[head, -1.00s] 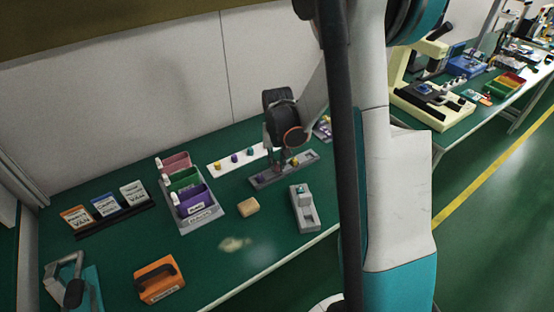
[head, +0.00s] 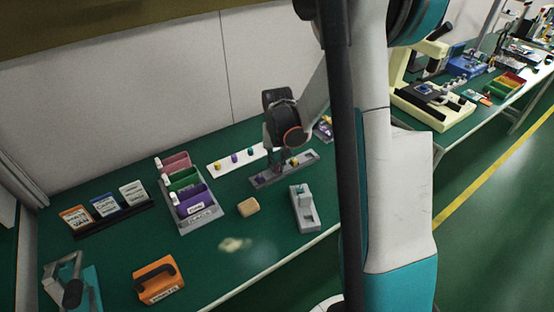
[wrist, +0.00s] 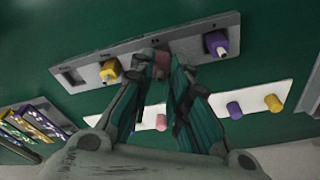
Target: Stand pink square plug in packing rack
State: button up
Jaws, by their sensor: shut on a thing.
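The pink square plug (wrist: 162,63) is between the fingers of my gripper (wrist: 165,75) in the wrist view, and the gripper is shut on it. The plug is at the middle of the grey packing rack (wrist: 140,62), between a yellow plug (wrist: 110,71) and a purple plug (wrist: 217,42) in the rack. I cannot tell whether its lower end is in a hole. A dark rectangular slot shows at the rack's left end. In the head view my gripper (head: 280,161) points down over the rack (head: 262,182), and its fingers largely hide the plug.
A white strip (head: 226,166) with several plugs lies behind the rack. A grey fixture (head: 302,212) and a tan block (head: 248,207) stand in front. A grey tray of coloured bins (head: 205,219) is to the left. Bare green table lies at front centre.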

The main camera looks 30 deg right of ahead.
jog(key=shift+f, duration=0.35)
jog(key=shift+r, duration=0.1)
